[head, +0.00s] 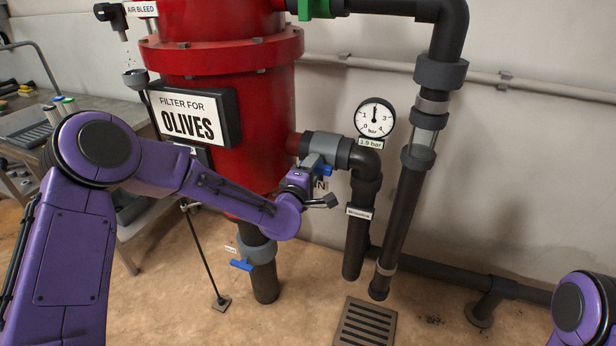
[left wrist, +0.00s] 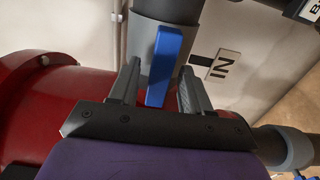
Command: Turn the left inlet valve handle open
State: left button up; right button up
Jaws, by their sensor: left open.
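The blue inlet valve handle (left wrist: 166,62) shows in the left wrist view, beside a white "IN" sign (left wrist: 224,66). It points roughly up and down the picture, in front of a grey pipe fitting (left wrist: 147,45). My left gripper (left wrist: 159,72) is open, with one finger on each side of the handle. Gaps show on both sides near the fingertips; contact lower down cannot be told. In the head view my left gripper (head: 327,201) is below the grey pipe fitting (head: 321,145), and a blue bit of the handle (head: 322,170) shows above it. My right gripper is out of view.
The red filter tank (head: 220,85) stands close beside my left arm. A pressure gauge (head: 375,118) and dark vertical pipes (head: 402,205) are to the right. Another blue handle (head: 241,265) is low under the tank. A floor grate (head: 369,322) lies below.

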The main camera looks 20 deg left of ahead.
pick_arm(q)
jog(key=s+b, duration=0.1)
jog(key=s, duration=0.8)
jog(key=shift+s+a+b, duration=0.15)
jog(key=shift+s+b, duration=0.15)
jog(key=s+a+f+m+g+y, duration=0.15)
jog(key=s+f+m+g, duration=0.35)
jog(key=f, duration=0.6)
jog(key=s+a+f+m+g, duration=0.25)
jog(key=s+f, duration=0.45)
jog(key=f, duration=0.4)
jog(key=s+a+f+m+g, duration=0.1)
jog(key=s+f, duration=0.3)
jog(key=s, duration=0.4)
jog(key=s+a+f+m+g+y, duration=0.1)
jog(key=s+a+f+g, duration=0.1)
jog(key=s+f+g, duration=0.2)
jog(key=s+a+f+m+g+y, duration=0.1)
jog(key=s+a+f+g, duration=0.1)
jog(key=s+f, duration=0.4)
jog(key=s, duration=0.5)
jog(key=shift+s+a, duration=0.25)
jog(key=shift+s, duration=0.05)
jog(key=shift+m+y, duration=0.25)
